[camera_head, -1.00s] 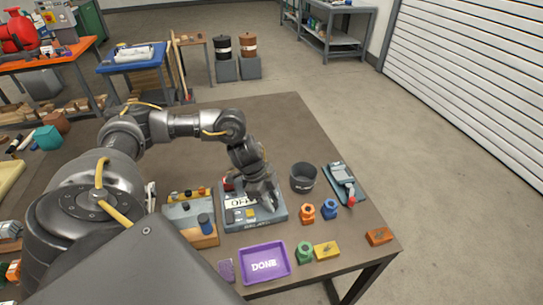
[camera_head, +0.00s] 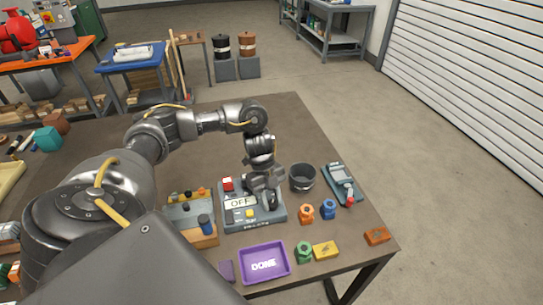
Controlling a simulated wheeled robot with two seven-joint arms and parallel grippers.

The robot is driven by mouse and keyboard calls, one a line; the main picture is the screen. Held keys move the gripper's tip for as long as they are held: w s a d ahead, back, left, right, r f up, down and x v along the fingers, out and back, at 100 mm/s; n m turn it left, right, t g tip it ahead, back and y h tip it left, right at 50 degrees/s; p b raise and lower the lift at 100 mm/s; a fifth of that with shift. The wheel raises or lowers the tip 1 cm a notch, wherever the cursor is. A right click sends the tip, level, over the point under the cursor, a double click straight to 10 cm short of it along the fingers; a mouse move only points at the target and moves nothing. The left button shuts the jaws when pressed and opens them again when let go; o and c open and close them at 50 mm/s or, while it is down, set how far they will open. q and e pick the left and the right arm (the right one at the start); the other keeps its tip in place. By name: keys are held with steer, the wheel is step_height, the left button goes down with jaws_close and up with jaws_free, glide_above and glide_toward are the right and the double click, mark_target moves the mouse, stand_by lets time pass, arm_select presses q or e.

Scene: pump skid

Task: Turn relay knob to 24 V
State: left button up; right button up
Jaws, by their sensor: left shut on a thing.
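The relay box (camera_head: 237,220) is a grey unit on the table. It has an "OFF" label (camera_head: 240,202), a red switch (camera_head: 228,184) at its back left and a yellow button (camera_head: 250,213) near its front. My left gripper (camera_head: 272,203) reaches down over the right side of the box. It is shut on the dark relay knob (camera_head: 273,201), which its fingers and wrist mostly hide. I cannot read the knob's pointer or the voltage marks. My right gripper is not in view.
A dark cup (camera_head: 302,178) and a teal meter (camera_head: 340,181) stand right of the box. A purple "DONE" tray (camera_head: 264,263), colored nuts (camera_head: 306,213) and a yellow block (camera_head: 326,250) lie in front.

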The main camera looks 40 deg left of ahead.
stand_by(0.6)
arm_select(q)
steer(key=o, duration=1)
steer(key=shift+c, duration=0.2)
steer(key=v, duration=1)
steer(key=shift+r+p, duration=0.4)
steer(key=shift+p, duration=0.05)
